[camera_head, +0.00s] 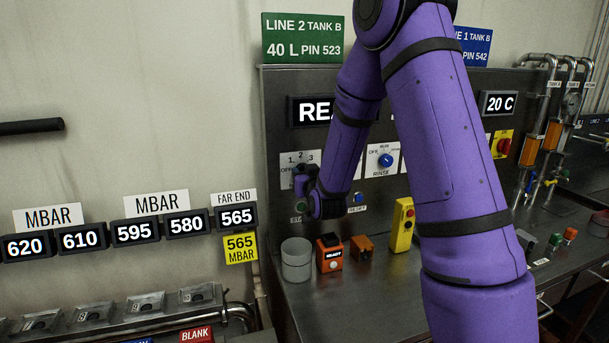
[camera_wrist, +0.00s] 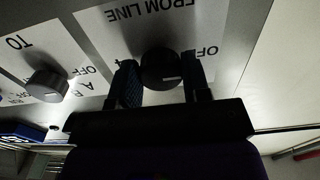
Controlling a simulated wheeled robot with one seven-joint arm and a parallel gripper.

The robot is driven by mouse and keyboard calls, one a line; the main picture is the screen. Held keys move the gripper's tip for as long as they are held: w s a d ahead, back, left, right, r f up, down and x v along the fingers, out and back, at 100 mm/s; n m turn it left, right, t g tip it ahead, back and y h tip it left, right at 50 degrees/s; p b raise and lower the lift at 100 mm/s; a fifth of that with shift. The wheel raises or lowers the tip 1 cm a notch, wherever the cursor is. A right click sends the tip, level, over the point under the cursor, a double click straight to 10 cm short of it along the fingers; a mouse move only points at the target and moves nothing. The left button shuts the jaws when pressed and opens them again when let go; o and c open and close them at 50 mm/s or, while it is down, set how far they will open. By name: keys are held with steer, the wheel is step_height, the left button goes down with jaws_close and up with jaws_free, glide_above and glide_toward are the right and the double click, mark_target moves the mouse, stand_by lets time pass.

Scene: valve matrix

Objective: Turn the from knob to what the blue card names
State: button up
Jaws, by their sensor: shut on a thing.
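The from knob (camera_wrist: 160,66) is a dark round knob on a white plate marked FROM LINE (camera_wrist: 110,32), upside down in the wrist view. A short pale mark shows on the knob's near side. My gripper (camera_wrist: 160,86) has one finger on each side of the knob and is shut on it. In the head view my gripper (camera_head: 301,180) is at the plate numbered 1, 2, 3 (camera_head: 290,158) and hides the knob. The blue card (camera_head: 478,48) is at the top right of the panel. It reads "E 1 TANK B" and "PIN 542"; my arm covers its left part.
A green card (camera_head: 303,38) reads LINE 2 TANK B, 40 L, PIN 523. A TO knob (camera_wrist: 47,83) is beside the from knob. A blue RINSE knob (camera_head: 386,160) is further right. A grey cup (camera_head: 296,260) and orange box (camera_head: 329,255) stand on the bench below.

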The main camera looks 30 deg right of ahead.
steer(key=shift+m, duration=0.3)
steer(key=shift+a+m, duration=0.1)
steer(key=shift+m, duration=3.9)
steer(key=o, duration=0.9)
